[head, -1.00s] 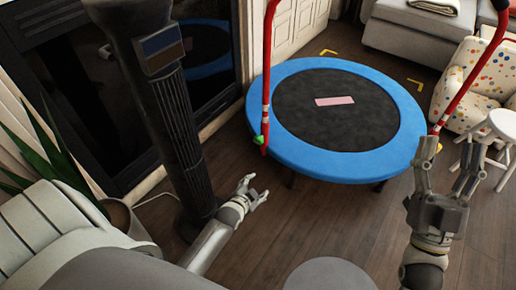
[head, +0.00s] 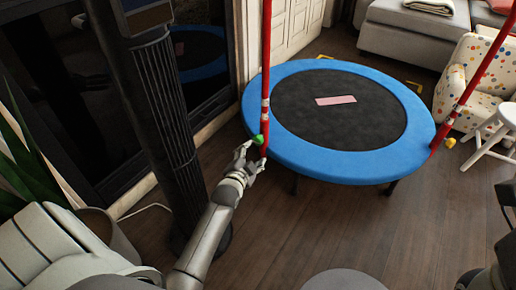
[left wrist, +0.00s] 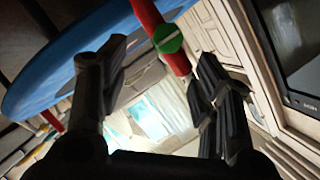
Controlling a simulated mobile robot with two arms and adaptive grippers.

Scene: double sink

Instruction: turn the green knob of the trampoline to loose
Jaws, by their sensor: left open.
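The trampoline (head: 285,146) has a blue rim, a dark mat and red poles. The green knob (head: 258,139) is on the lower part of its left red pole (head: 266,70). In the left wrist view the green knob (left wrist: 168,38) shows a pale line across its face. My left gripper (head: 250,160) is open, just below and beside the knob. In the left wrist view its fingers (left wrist: 160,85) are apart, with the knob beyond them near the top; I see no contact. My right gripper (head: 505,220) is only partly in view at the right edge.
A yellow knob (head: 450,142) is on the right red pole. A black column (head: 160,110) stands left of the trampoline, near a plant (head: 30,160). A white stool (head: 498,130) and a dotted armchair (head: 480,75) are at the right.

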